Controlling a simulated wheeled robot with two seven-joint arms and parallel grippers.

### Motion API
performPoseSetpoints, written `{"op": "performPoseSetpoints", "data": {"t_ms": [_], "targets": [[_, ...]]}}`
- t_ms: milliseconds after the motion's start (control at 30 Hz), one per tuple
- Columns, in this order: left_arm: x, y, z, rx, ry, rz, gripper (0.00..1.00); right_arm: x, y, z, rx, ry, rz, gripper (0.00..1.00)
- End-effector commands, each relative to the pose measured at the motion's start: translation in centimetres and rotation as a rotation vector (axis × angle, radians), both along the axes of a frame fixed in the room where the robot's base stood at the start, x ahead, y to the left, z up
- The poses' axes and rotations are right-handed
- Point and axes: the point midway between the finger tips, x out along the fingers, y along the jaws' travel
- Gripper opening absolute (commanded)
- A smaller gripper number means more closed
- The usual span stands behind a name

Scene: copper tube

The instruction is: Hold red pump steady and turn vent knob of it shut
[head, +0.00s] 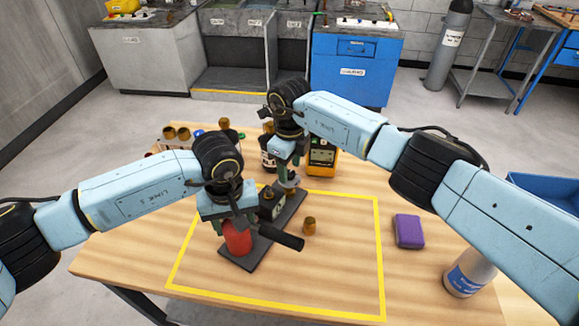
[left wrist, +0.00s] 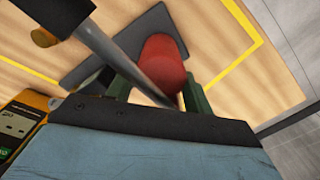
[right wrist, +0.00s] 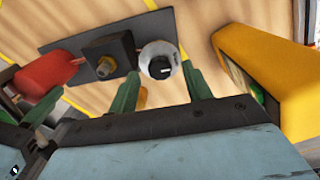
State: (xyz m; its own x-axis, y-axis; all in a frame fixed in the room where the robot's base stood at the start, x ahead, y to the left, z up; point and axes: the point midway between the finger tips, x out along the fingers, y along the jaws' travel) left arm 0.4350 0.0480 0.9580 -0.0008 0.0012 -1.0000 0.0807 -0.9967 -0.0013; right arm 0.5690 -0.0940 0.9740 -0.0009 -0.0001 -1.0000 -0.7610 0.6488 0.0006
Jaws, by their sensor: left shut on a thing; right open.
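The red pump (head: 237,240) stands on a dark base plate (head: 240,262) inside the yellow outline. Its black-ended lever (head: 282,237) points to the lower right. My left gripper (left wrist: 158,92) is shut on the red cylinder, with a green finger on each side of it. The vent knob (right wrist: 159,67) shows in the right wrist view as a black knob with a white mark on a round white part, at the plate's far end. My right gripper (right wrist: 160,92) is open, its fingers to either side of the knob and apparently short of it. In the head view the right gripper (head: 288,172) partly hides the knob.
A yellow meter (head: 322,157) stands close beside my right gripper. A small brass fitting (head: 309,226) lies right of the plate. A purple block (head: 409,231) and a white bottle (head: 470,273) are further right. The front of the outlined area is clear.

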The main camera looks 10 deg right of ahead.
Motion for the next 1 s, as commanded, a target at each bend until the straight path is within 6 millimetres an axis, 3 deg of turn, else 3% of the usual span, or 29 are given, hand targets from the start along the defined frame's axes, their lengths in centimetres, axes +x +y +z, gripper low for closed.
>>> {"op": "performPoseSetpoints", "data": {"t_ms": [400,733,1000], "targets": [[0.08,0.00,0.12,-0.001,-0.002,0.001,0.00,-0.01,0.03,-0.81,0.001,-0.001,0.000,0.48],[0.09,0.00,0.13,-0.001,-0.002,0.001,0.00,0.00,0.02,-0.78,0.001,-0.001,0.000,0.05],[0.10,0.00,0.13,-0.001,-0.003,0.001,0.00,0.02,0.01,-0.74,0.000,-0.001,-0.027,0.05]]}}
